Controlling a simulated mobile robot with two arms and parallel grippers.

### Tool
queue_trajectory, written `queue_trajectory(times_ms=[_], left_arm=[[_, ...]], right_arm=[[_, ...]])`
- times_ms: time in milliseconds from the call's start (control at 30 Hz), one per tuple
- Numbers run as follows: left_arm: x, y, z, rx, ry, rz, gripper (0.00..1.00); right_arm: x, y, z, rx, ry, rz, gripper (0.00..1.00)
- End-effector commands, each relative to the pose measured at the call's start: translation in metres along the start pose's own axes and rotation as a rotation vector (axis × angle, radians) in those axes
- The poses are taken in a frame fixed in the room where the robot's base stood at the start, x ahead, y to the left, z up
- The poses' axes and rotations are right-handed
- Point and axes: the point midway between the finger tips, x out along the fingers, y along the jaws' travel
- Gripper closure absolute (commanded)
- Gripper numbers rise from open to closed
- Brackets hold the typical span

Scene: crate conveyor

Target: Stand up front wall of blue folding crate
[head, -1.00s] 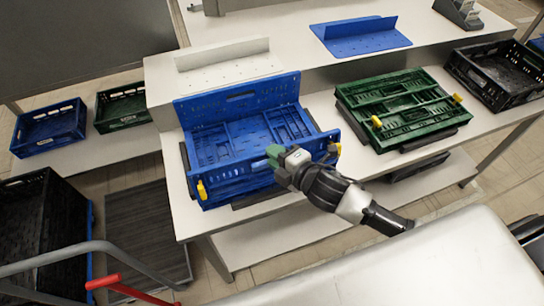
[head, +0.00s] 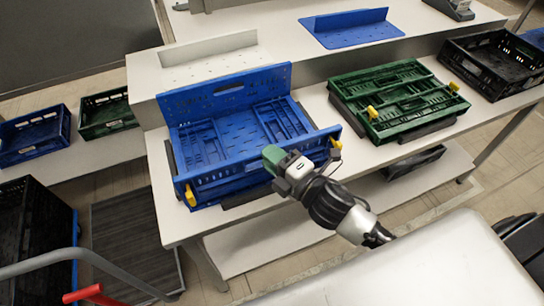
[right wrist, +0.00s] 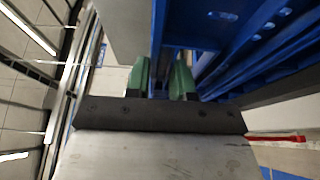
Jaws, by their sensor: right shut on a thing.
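The blue folding crate (head: 190,99) stands on the white table in the head view. Its back wall is upright, and side panels lie folded flat inside. The front wall (head: 312,139) runs along the near side, its top edge raised above the folded panels; how fully upright it is I cannot tell. My right gripper (head: 270,157) is shut on this wall near the middle of its top edge, hiding part of it. In the right wrist view, the blue wall (right wrist: 157,40) passes between the green fingers (right wrist: 162,80). My left gripper is not in view.
Yellow latches (head: 190,195) sit at the crate's front corners. A folded green crate (head: 398,100) lies to the right, and a black crate (head: 495,65) beyond it. White (head: 205,63) and blue (head: 350,28) angled panels stand behind. A cart handle (head: 60,258) is at lower left.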

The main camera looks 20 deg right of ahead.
Motion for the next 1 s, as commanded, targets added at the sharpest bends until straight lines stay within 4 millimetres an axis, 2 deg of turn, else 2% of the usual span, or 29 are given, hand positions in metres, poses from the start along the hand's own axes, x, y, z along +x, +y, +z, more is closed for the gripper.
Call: queue_trajectory(times_ms=[33,67,233,500,633,1000], left_arm=[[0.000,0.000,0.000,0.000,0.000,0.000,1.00],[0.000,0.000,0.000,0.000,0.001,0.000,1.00],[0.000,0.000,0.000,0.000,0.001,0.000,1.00],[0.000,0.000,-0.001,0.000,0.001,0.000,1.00],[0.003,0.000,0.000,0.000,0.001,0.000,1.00],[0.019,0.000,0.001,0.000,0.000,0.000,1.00]], right_arm=[[0.000,0.000,0.000,0.000,0.001,0.000,1.00],[0.000,0.000,0.000,0.000,0.001,0.000,0.75],[0.000,0.000,0.000,0.000,0.001,0.000,0.51],[-0.001,-0.001,0.000,0.000,0.001,-0.001,0.51],[-0.009,-0.002,0.000,0.001,0.000,-0.002,0.51],[-0.072,-0.004,-0.001,0.002,0.000,-0.004,0.51]])
